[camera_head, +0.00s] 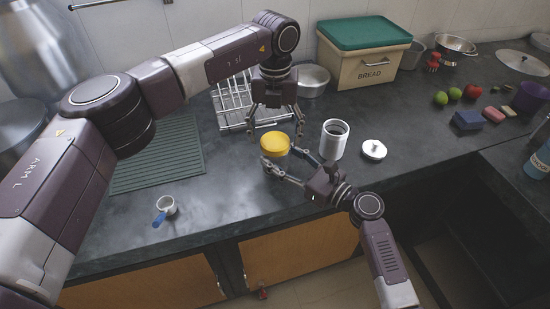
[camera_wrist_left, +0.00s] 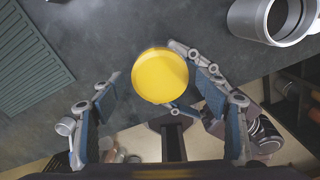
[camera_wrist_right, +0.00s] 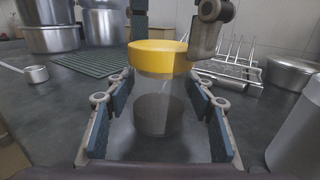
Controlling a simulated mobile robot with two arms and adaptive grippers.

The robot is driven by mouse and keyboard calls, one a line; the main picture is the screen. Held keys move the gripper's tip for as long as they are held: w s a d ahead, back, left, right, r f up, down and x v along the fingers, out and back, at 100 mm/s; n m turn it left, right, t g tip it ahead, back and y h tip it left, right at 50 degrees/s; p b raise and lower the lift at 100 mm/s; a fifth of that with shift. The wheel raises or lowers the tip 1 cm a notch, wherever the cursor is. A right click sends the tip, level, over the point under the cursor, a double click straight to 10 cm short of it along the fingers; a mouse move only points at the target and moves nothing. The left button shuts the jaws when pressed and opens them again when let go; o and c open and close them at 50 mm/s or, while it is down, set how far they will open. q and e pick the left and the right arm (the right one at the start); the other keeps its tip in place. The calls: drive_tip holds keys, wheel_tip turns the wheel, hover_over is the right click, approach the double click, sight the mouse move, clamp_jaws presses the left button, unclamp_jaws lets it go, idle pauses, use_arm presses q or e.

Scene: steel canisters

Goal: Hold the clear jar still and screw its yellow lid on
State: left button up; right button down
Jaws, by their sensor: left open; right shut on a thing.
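The clear jar (camera_wrist_right: 158,95) stands upright on the dark counter, its lower part looking darker. The yellow lid (camera_head: 274,144) sits level on the jar's mouth; how tightly it is threaded cannot be told. The lid also shows from above in the left wrist view (camera_wrist_left: 160,75). My right gripper (camera_head: 282,158) comes in low from the front and is shut on the jar, with one finger on each side. My left gripper (camera_head: 274,131) points down over the lid. It is open, with its fingers apart to either side of the lid. The lid hides most of the jar in the head view.
An open grey canister (camera_head: 334,140) and a white lid with a knob (camera_head: 373,149) stand close right of the jar. A wire rack (camera_head: 232,105) is behind left, near a bread box (camera_head: 362,67). A blue-handled cup (camera_head: 166,208) lies front left, near the green mat (camera_head: 165,155).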

use_arm(q)
drive_tip(key=shift+f, duration=1)
drive_tip(key=c, duration=1.2)
drive_tip(key=m, duration=0.3)
drive_tip(key=shift+o, duration=0.5)
drive_tip(key=m, duration=0.3)
drive_tip(key=shift+m, duration=0.6)
drive_tip(key=shift+s, duration=0.15)
